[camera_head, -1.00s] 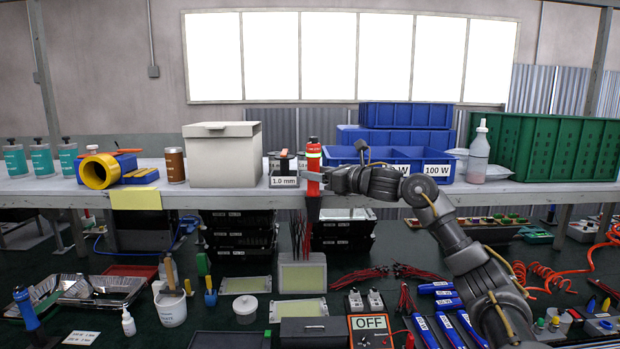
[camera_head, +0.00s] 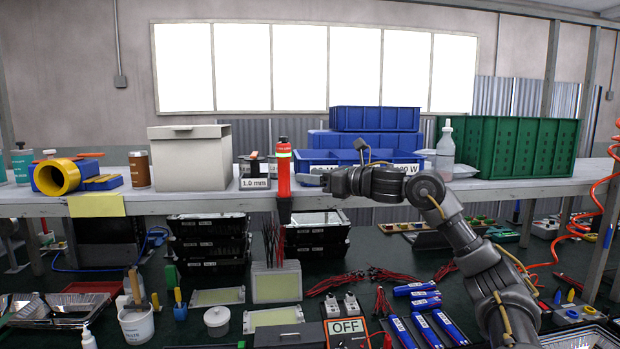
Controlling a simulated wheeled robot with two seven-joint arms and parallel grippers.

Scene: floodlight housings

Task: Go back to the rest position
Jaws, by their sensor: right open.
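My right arm comes in from the lower right, and my right gripper (camera_head: 328,181) is at the front edge of the raised shelf (camera_head: 230,203). It is open, with its fingers pointing left toward a red tube with a pale band (camera_head: 284,168). The tube stands upright at the shelf edge. A gap shows between the fingertips and the tube, and nothing is seen in the gripper. My left gripper is not in view.
On the shelf stand a pale box (camera_head: 190,160), blue bins (camera_head: 375,120), a spray bottle (camera_head: 445,150) and a green crate (camera_head: 520,147). Below lie blue-labelled packs (camera_head: 440,328), an OFF meter (camera_head: 346,327), black trays (camera_head: 208,250) and a white pot (camera_head: 136,324).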

